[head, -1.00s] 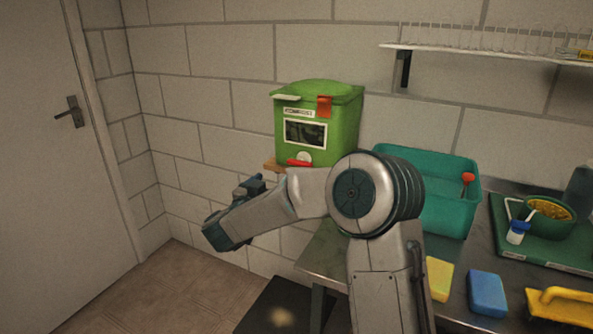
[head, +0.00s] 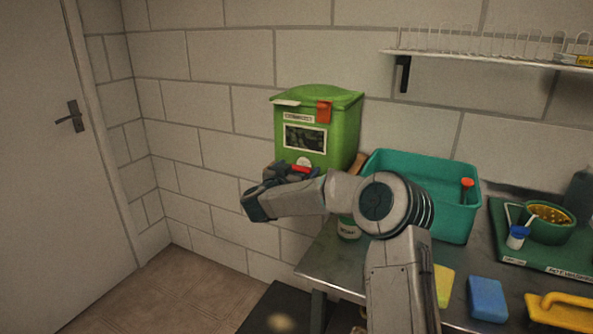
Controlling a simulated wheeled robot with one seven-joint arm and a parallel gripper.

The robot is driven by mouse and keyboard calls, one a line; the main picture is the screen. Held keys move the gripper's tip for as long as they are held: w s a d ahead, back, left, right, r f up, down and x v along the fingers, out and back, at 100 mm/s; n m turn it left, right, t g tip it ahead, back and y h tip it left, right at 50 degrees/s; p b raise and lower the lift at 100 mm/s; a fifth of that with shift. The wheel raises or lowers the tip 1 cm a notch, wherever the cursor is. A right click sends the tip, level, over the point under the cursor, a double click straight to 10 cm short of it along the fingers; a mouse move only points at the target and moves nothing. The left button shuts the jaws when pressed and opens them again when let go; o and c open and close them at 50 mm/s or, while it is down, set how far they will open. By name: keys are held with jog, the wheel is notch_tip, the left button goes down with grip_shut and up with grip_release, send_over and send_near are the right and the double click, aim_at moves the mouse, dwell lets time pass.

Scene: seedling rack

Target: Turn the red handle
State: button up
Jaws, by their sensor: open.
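A green box-shaped dispenser (head: 345,130) stands against the block wall, with a label, a dark window and an orange-red tab (head: 324,111) near its lid. A red handle (head: 301,168) shows low on its front, below a round white part. My gripper (head: 283,172) is at the left end of my arm, directly in front of the dispenser's lower front, and overlaps the handle in the picture. The jaws are open. The lower part of the handle is hidden behind my gripper, and I cannot tell whether they touch.
A teal basin (head: 455,215) with a red-topped tool stands right of the dispenser on the metal table (head: 335,262). A small green-and-white container (head: 348,228) is behind my arm. A yellow sponge, a blue sponge (head: 487,298) and a green tray lie right. Floor at left is clear.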

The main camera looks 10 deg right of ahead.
jog(key=c, duration=1)
jog(key=shift+m, duration=0.3)
jog(key=m+b, duration=0.2)
jog(key=m, duration=0.1)
jog(key=shift+f+m+b, duration=0.15)
jog(key=shift+m+b, duration=0.15)
jog(key=m+b, duration=0.3)
jog(key=m, duration=0.1)
jog(key=shift+s+d+f+m+b, duration=0.1)
jog(key=shift+f+m+b, duration=0.05)
jog(key=shift+m+b, duration=0.2)
jog(key=m+b, duration=2.1)
jog(key=m, duration=0.6)
jog(key=shift+f+b, duration=0.15)
jog(key=shift+b, duration=0.15)
